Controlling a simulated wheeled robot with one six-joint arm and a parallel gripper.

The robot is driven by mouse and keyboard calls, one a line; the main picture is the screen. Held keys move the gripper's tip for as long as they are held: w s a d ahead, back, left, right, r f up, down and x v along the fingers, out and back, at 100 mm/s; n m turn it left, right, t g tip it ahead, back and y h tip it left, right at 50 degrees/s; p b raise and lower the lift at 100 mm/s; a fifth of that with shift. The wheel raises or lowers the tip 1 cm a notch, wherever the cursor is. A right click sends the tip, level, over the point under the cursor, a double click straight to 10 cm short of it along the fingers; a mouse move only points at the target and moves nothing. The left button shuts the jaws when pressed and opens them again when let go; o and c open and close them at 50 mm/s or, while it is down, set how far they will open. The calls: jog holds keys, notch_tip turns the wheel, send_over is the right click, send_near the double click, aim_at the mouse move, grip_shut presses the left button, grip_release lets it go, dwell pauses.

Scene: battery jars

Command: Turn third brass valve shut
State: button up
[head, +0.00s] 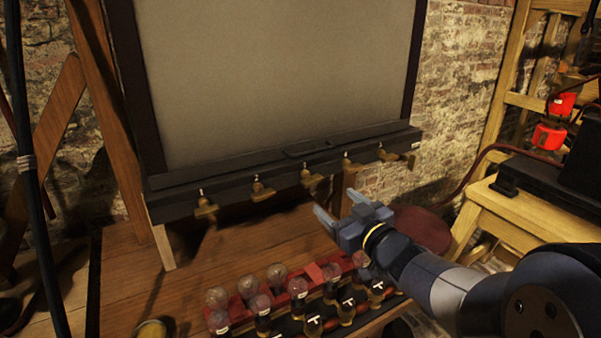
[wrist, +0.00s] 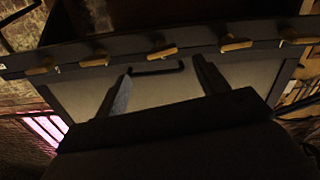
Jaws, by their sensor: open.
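A row of several brass valves hangs along the dark rail (head: 290,165) under a large grey panel. The third brass valve (head: 310,180) is the middle one, just right of the rail's centre. In the wrist view the middle valve (wrist: 161,52) lies beyond and between my fingertips, with its handle slightly slanted across the rail. My gripper (head: 338,206) is open and empty. In the head view it is below and a little right of the third valve, apart from it. In the wrist view my gripper (wrist: 161,66) has its two fingers spread wide.
Neighbouring valves (head: 262,189) and (head: 353,165) hang close on either side. Below my gripper, a rack (head: 300,287) holds several glass bulbs and jars. A wooden stool (head: 520,208) with a black box stands at right. The wooden tabletop at left is mostly clear.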

aim_at(312, 179)
jog(key=p+x, duration=0.1)
jog(key=x, duration=0.9)
jog(key=shift+w+a, duration=0.25)
jog(key=shift+a, duration=0.05)
jog(key=shift+c, duration=0.6)
jog(key=c, duration=0.9)
jog(key=shift+o, duration=0.3)
jog(key=shift+r+m+p, duration=0.1)
jog(key=shift+m+p, duration=0.5)
jog(key=shift+m, duration=0.4)
jog(key=o, duration=1)
jog(key=shift+c, duration=0.2)
